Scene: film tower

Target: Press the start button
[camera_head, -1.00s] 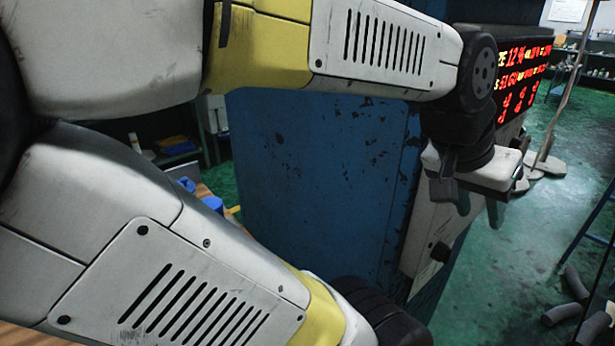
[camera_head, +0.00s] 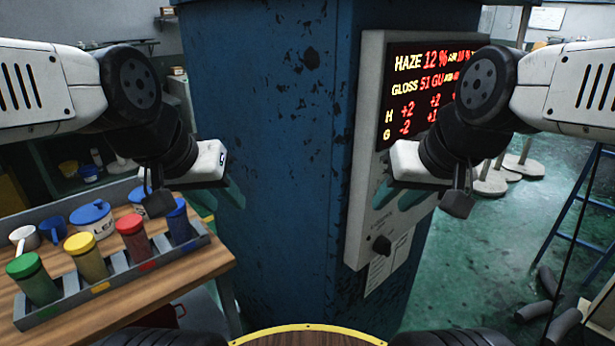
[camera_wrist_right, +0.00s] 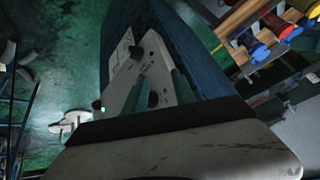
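A pale control panel (camera_head: 368,115) is on the front of the blue tower (camera_head: 265,120), with a red-lit display (camera_head: 424,72) and a dark knob (camera_head: 381,245) below. My right gripper (camera_head: 402,193) is in front of the panel, below the display, and hides part of it. In the right wrist view its two teal fingers (camera_wrist_right: 157,92) are spread, with a dark round part (camera_wrist_right: 153,101) of the panel between them. A small green glow (camera_wrist_right: 98,105) shows beside the panel there. I cannot tell which part is the start button. My left gripper (camera_head: 222,192) is open and empty before the tower's left side.
A wooden table (camera_head: 120,300) at the left bears a grey rack (camera_head: 150,268) with several coloured-lid containers, a blue-lidded tub (camera_head: 92,218) and a white mug (camera_head: 25,238). A blue ladder (camera_head: 577,215) and dark tubes (camera_head: 550,290) are at the right. Green floor lies open between.

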